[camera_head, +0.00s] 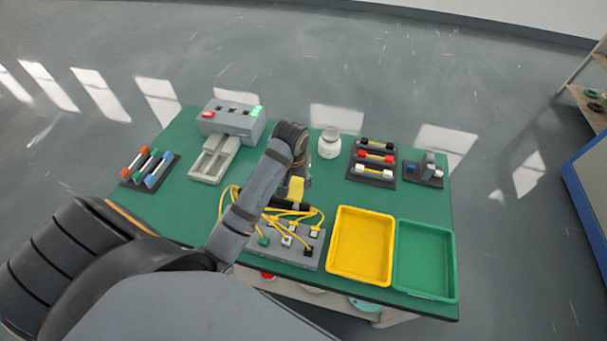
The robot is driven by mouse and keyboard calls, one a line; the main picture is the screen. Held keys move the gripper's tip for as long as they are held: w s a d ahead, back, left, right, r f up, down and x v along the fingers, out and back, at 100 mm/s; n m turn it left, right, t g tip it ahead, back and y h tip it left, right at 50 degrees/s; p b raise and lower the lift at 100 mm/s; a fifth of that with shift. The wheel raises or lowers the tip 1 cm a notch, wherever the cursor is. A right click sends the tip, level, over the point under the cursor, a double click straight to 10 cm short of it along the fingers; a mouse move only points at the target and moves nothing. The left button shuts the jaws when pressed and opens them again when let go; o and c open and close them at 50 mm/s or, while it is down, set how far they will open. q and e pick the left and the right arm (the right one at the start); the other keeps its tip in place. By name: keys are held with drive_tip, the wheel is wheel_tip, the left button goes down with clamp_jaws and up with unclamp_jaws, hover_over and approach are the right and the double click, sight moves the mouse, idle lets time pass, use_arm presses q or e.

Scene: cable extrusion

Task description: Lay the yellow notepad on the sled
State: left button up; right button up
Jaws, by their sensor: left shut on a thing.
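The yellow notepad (296,188) is at the end of my left arm, above the middle of the green table and just behind the cable block. My left gripper (303,177) is shut on it; the arm's wrist hides most of the fingers. The sled looks to be the pale grey tray (207,175) in front of the grey machine at the back left. It is empty and lies to the left of the gripper, apart from it. My right gripper is not in view.
A grey block (300,253) with yellow cables is close in front of the gripper. The grey machine (231,119) has red and green buttons. A white jar (329,144), colored-bar racks, a yellow tray (334,262) and a green tray (455,270) stand on the table (412,205).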

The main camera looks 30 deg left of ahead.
use_arm(q)
drive_tip(key=shift+s+d+r, duration=0.15)
drive_tip(key=shift+s+r, duration=0.15)
drive_tip(key=shift+s, duration=0.3)
drive_tip(key=shift+s+d+r, duration=0.1)
drive_tip(key=shift+s+r, duration=0.15)
drive_tip(key=shift+s, duration=0.35)
drive_tip(key=w+d+r+m, duration=0.3)
drive_tip(key=w+d, duration=0.2)
drive_tip(key=d, duration=0.2)
drive_tip(key=shift+w+r, duration=0.2)
drive_tip(key=shift+w, duration=0.1)
drive_tip(key=shift+a, duration=0.2)
